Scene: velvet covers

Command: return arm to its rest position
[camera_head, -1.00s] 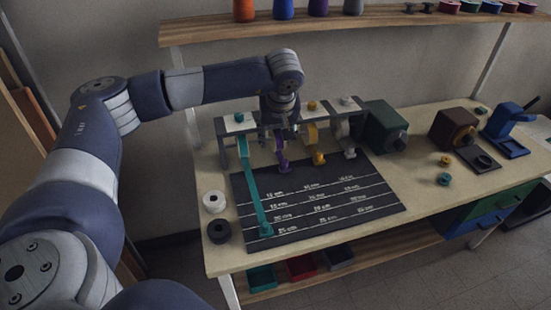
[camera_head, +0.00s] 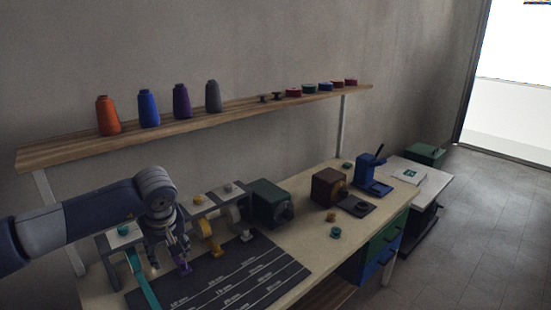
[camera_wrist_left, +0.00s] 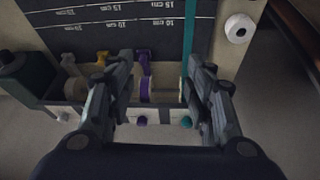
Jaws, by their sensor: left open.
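My left arm comes in from the left in the head view. Its gripper (camera_head: 168,257) hangs over the ribbon rack (camera_head: 203,196) at the back of the workbench. In the left wrist view the gripper (camera_wrist_left: 161,78) is open, with its two fingers spread over the rack. The purple ribbon (camera_wrist_left: 145,82) shows between the fingers, and I cannot tell whether anything touches it. A teal ribbon (camera_head: 143,286) runs from the rack onto the dark measuring mat (camera_head: 255,268). My right gripper is not in view.
A green box-shaped device (camera_head: 268,202), a brown one (camera_head: 328,187) and a blue press (camera_head: 371,174) stand along the bench (camera_head: 310,235). A wall shelf (camera_head: 215,117) with thread cones is above. A white roll (camera_wrist_left: 239,28) lies beside the mat.

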